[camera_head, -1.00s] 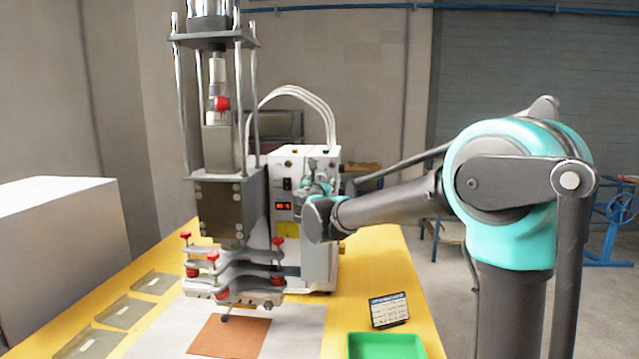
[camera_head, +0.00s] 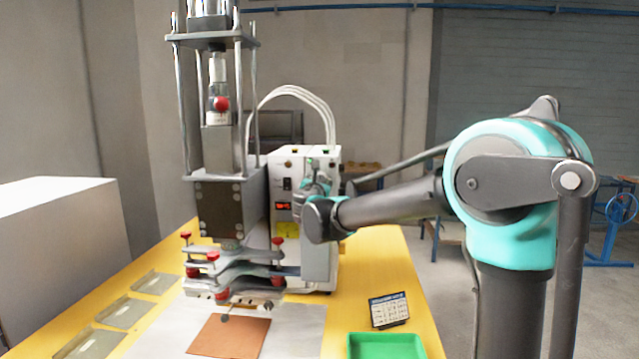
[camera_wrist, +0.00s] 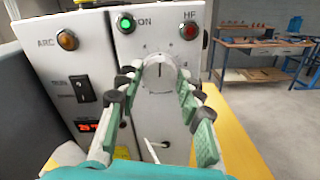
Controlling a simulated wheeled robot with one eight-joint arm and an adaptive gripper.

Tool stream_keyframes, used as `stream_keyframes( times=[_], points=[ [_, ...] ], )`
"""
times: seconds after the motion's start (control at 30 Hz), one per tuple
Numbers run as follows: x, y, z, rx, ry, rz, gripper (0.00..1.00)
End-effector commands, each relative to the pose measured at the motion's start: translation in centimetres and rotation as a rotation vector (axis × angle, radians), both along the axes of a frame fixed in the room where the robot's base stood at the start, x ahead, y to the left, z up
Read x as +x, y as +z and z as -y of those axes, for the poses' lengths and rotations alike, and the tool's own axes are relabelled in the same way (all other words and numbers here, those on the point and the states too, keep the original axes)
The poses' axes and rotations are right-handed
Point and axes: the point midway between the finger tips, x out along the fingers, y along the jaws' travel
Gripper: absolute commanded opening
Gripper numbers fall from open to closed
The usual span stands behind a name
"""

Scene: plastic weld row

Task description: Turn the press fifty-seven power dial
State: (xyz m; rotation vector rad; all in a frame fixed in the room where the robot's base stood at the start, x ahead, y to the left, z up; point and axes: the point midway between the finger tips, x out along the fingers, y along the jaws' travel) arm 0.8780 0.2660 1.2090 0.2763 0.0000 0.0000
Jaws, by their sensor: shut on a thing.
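The power dial (camera_wrist: 159,74) is a round white knob with a dark pointer mark and a ring of small numerals, on the white front panel of the control box. In the wrist view its pointer stands about upright. In the head view my gripper (camera_head: 313,180) is at the front of the control box (camera_head: 287,166); the dial is hidden there behind the gripper and wrist. The press (camera_head: 222,205) stands just left of the box.
Above the dial are a lit green ON lamp (camera_wrist: 125,23) and a red HF lamp (camera_wrist: 190,30). An amber ARC lamp (camera_wrist: 67,40), black rocker switch (camera_wrist: 82,89) and red display (camera_wrist: 87,126) are left. A green tray (camera_head: 386,346) and small sign (camera_head: 389,310) stand on the yellow table.

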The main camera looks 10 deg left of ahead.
Motion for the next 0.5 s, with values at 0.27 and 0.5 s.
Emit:
stream_keyframes(
  times=[0.27, 0.5],
  points=[
    [-0.02, -0.04, 0.05, 0.208, 0.0, 0.0, 0.08],
    [-0.02, -0.05, 0.08, 0.437, 0.0, 0.0, 0.08]
  ],
)
